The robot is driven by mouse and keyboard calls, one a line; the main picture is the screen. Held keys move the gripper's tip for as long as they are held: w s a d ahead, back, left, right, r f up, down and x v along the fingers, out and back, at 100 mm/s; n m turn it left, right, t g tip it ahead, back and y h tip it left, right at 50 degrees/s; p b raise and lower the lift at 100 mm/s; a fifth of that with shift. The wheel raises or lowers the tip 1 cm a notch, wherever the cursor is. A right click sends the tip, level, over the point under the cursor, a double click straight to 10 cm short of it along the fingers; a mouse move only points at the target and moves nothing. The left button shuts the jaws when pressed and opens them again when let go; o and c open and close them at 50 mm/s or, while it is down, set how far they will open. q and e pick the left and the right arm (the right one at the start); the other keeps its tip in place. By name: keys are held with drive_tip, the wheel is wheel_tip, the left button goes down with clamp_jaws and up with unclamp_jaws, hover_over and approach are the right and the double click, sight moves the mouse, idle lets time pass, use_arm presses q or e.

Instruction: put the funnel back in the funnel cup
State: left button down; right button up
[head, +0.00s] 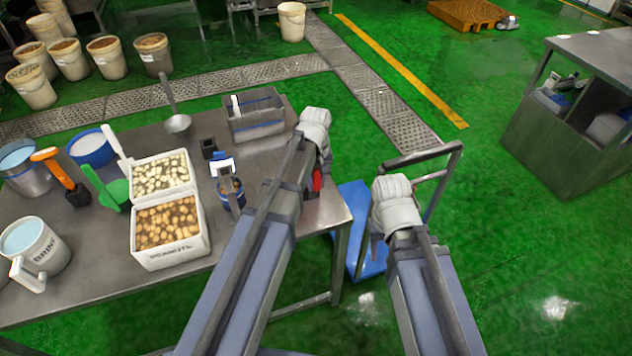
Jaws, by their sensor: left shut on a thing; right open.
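My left gripper (316,178) is over the right end of the steel table. My wrist and forearm hide most of it. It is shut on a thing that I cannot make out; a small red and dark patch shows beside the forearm. My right gripper (386,238) is open, beyond the table's right edge, mostly hidden behind its wrist cover. I cannot pick out the funnel. A blue-banded cup (231,196) with upright items in it stands left of my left forearm. A small black square holder (209,147) stands behind it. I cannot tell which is the funnel cup.
The table (90,282) holds a grey bin (254,116), a ladle (177,122), two white boxes of food (166,232), a green scoop (117,190), an orange-handled tool (60,175) and metal pails. A blue cart (360,222) stands right of the table.

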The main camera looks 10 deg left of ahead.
use_arm(q)
drive_tip(key=shift+f+b, duration=0.55)
drive_tip(key=shift+f, duration=0.1)
drive_tip(key=c, duration=0.6)
unclamp_jaws()
drive_tip(key=shift+r, duration=0.2)
wheel_tip(320, 180, up, 8)
drive_tip(key=p, duration=0.8)
drive_tip(key=shift+f, duration=0.2)
drive_tip(key=s+d+m, duration=0.3)
drive_tip(key=s, duration=0.3)
drive_tip(key=s+d+m, duration=0.3)
drive_tip(key=s+m, duration=0.1)
drive_tip(key=s, duration=0.2)
drive_tip(key=s+d+m+y, duration=0.1)
drive_tip(key=s+d+m, duration=0.2)
drive_tip(key=s, duration=0.3)
drive_tip(key=shift+d+m, duration=0.15)
drive_tip(key=shift+m, duration=0.15)
